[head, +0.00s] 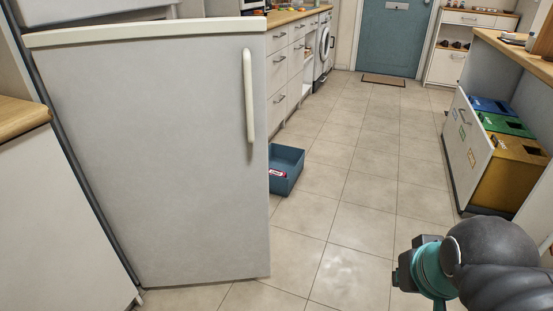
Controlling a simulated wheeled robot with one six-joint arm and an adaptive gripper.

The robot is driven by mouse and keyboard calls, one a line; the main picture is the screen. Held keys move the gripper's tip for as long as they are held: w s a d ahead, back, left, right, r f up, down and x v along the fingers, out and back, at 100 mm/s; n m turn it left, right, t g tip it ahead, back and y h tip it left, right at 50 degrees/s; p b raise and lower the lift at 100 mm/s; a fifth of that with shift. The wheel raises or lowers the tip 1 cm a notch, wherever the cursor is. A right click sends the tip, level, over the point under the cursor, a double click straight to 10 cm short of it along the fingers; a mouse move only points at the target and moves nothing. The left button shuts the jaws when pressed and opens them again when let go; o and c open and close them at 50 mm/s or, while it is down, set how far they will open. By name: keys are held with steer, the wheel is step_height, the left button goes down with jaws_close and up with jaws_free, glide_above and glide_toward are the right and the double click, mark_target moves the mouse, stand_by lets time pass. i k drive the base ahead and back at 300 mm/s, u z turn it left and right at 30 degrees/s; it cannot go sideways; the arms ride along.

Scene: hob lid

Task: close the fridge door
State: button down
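The fridge door (170,150) is a tall pale grey panel with a cream top edge, filling the left of the head view. It stands swung out over the floor, with its outer face toward me. A long cream handle (249,95) runs upright near its right, free edge. The dark edge at its left runs down to the floor. The fridge interior is hidden. Part of my arm, dark with a teal joint, shows at the bottom right, well apart from the door. My gripper's fingers do not show.
A blue open box (286,168) sits on the floor just beyond the door's free edge. A pull-out unit with several coloured bins (510,170) stands out at the right. A wooden-topped counter (20,120) is at the left. The tiled floor (345,190) between is clear.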

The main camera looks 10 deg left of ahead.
mark_target(165, 123)
steer(key=k, duration=0.45)
steer(key=u, duration=0.75)
steer(key=i, duration=0.5)
